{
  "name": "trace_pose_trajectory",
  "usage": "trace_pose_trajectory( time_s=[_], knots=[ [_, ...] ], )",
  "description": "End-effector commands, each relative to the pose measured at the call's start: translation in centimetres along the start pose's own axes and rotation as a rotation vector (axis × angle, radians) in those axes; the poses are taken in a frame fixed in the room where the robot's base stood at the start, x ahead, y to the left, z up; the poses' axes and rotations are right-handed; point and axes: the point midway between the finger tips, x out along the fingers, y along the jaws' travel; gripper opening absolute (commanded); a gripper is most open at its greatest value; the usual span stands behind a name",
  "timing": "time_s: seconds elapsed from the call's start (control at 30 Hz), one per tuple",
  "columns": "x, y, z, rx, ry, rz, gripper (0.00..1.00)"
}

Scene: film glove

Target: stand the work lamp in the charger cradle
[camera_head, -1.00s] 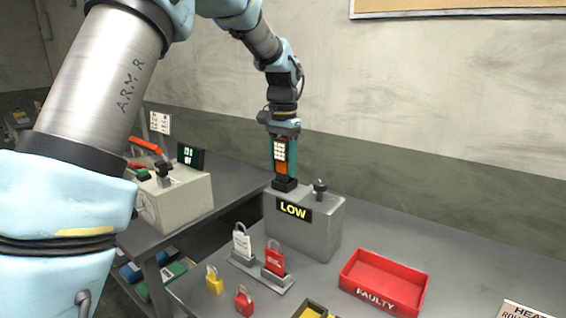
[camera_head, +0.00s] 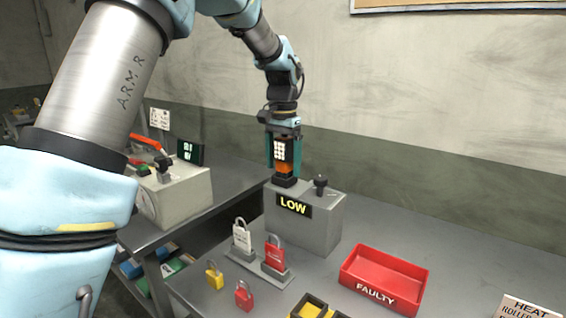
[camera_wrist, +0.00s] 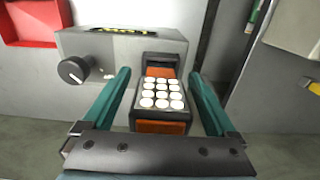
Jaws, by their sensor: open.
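The work lamp (camera_head: 281,155), orange and black with a panel of white round lights, stands upright in the black charger cradle (camera_head: 284,182) on top of a grey box (camera_head: 318,235) marked LOW. In the wrist view the lamp (camera_wrist: 160,95) lies between the two teal fingers of my gripper (camera_wrist: 163,88). The fingers are open, with a visible gap on each side of the lamp. In the head view my gripper (camera_head: 283,160) is around the lamp from above. The lamp's foot is hidden inside the cradle.
A black knob (camera_head: 320,184) stands on the grey box beside the cradle. A red FAULTY tray (camera_head: 420,283), a padlock stand (camera_head: 258,268) and loose padlocks are on the bench in front. A beige machine (camera_head: 185,198) with an orange lever stands at left.

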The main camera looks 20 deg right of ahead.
Motion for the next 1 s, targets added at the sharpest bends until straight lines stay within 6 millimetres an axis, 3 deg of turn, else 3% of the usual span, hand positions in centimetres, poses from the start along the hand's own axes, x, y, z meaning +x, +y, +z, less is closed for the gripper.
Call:
trace_pose_trajectory(
  time_s=[0.17,0.6,0.8,1.0],
  knots=[
    [-1.4,0.0,-0.1,0.000,0.005,-0.001,0.92],
    [-9.3,0.0,-0.1,0.000,0.004,-0.001,0.92],
    [-10.7,0.0,0.0,0.000,0.002,0.000,0.92],
    [-10.8,0.0,0.0,0.000,0.001,0.000,0.92]
  ],
)
